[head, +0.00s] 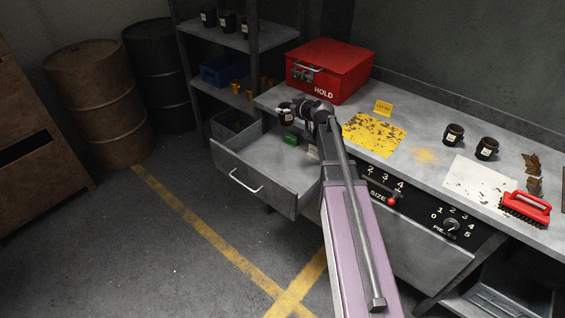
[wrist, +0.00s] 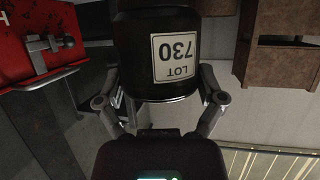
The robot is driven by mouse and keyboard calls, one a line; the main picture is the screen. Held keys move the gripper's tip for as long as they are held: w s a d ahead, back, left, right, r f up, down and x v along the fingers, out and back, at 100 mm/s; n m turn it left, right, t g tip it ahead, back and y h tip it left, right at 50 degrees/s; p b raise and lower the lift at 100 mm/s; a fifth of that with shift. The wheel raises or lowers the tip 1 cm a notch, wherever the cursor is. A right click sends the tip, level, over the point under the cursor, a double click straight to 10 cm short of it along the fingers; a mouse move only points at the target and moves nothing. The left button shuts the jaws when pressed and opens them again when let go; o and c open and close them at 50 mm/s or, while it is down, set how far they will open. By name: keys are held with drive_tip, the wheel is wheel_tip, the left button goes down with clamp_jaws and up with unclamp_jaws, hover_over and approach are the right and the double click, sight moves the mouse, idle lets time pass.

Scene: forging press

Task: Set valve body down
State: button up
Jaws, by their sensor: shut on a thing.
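The valve body (wrist: 150,30) is dark, with a white label reading LOT 730 that appears upside down in the wrist view. My gripper (wrist: 161,92) is shut on it, one finger on each side. In the head view my gripper (head: 291,108) holds the valve body (head: 286,118) above the open grey drawer (head: 250,165), near the front of the red HOLD box (head: 328,72). The valve body's far side is hidden. Two similar dark bodies with white labels (head: 454,135) stand on the bench (head: 420,172).
A green item (head: 291,140) and a white-labelled item, partly hidden by my arm, are at the drawer. A yellow worn plate (head: 374,134), a pale sheet (head: 478,183) and a red brush (head: 526,207) lie on the bench. Shelves (head: 238,42) stand behind the drawer.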

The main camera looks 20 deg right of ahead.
drive_tip(key=shift+a, duration=0.15)
drive_tip(key=s+a+f+n+y+b, duration=0.1)
drive_tip(key=a+f+b, duration=0.2)
drive_tip(key=f+b, duration=0.3)
drive_tip(key=s+a+f+n+g+y+b, duration=0.1)
drive_tip(key=a+f+b, duration=0.2)
drive_tip(key=f+b, duration=0.4)
drive_tip(key=shift+s+a+f+y, duration=0.15)
drive_tip(key=shift+s+a+y, duration=0.05)
drive_tip(key=shift+a+y, duration=0.15)
wheel_tip(320, 180, down, 6)
drive_tip(key=b, duration=0.6)
drive_tip(key=shift+b, duration=0.3)
drive_tip(key=shift+f, duration=0.2)
drive_tip(key=shift+f+b, duration=1.8)
drive_tip(key=shift+b, duration=0.1)
drive_tip(key=shift+f, duration=0.15)
